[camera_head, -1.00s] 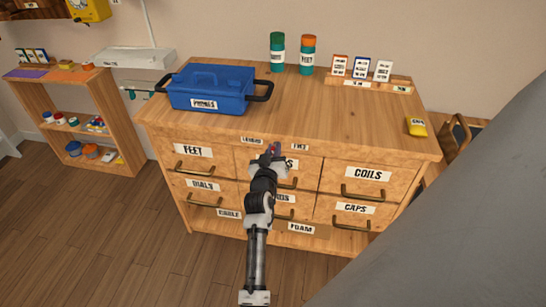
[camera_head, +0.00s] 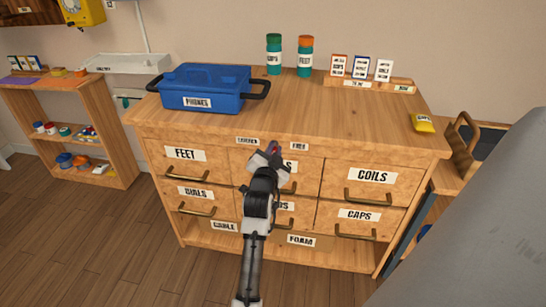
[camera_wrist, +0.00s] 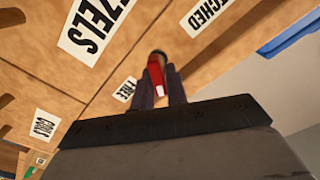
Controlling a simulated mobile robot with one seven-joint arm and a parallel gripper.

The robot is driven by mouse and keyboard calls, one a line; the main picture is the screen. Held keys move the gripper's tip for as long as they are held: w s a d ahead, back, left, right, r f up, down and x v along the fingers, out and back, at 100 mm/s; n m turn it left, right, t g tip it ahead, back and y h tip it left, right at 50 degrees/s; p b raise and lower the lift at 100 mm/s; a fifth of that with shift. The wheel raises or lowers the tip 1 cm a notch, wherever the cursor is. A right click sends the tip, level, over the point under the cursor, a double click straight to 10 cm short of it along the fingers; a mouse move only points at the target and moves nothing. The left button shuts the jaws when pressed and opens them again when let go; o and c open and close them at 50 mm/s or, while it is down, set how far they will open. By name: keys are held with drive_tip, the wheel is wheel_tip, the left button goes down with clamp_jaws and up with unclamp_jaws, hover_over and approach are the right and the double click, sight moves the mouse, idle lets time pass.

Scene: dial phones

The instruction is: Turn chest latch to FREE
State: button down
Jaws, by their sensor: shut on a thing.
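The wooden chest (camera_head: 350,122) stands ahead, with labelled drawers below its top. Its latch (camera_wrist: 156,70) has a red part and a dark round end, seen in the wrist view between a LATCHED label (camera_wrist: 205,13) and a FREE label (camera_wrist: 125,90). In the head view, LATCHED is left of my gripper and FREE (camera_head: 299,146) is right. My gripper (camera_head: 273,152) is at the front's upper middle. Its fingers (camera_wrist: 160,92) are shut on the red part of the latch. The fingers partly hide the latch, and I cannot tell which label it points to.
A blue PHONES toolbox (camera_head: 205,87), two jars (camera_head: 305,57), a card rack (camera_head: 370,83) and a yellow packet (camera_head: 423,123) sit on the chest top. Drawer handles (camera_head: 368,198) stick out of the front. A low shelf (camera_head: 108,128) stands left. Open floor lies in front.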

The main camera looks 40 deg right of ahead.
drive_tip(key=shift+f+m+b, duration=0.15)
drive_tip(key=shift+m+b, duration=0.45)
drive_tip(key=shift+m, duration=0.5)
drive_tip(key=shift+d, duration=0.1)
drive_tip(key=c, duration=1.8)
unclamp_jaws()
drive_tip(key=shift+o, duration=0.2)
drive_tip(key=shift+s, duration=0.15)
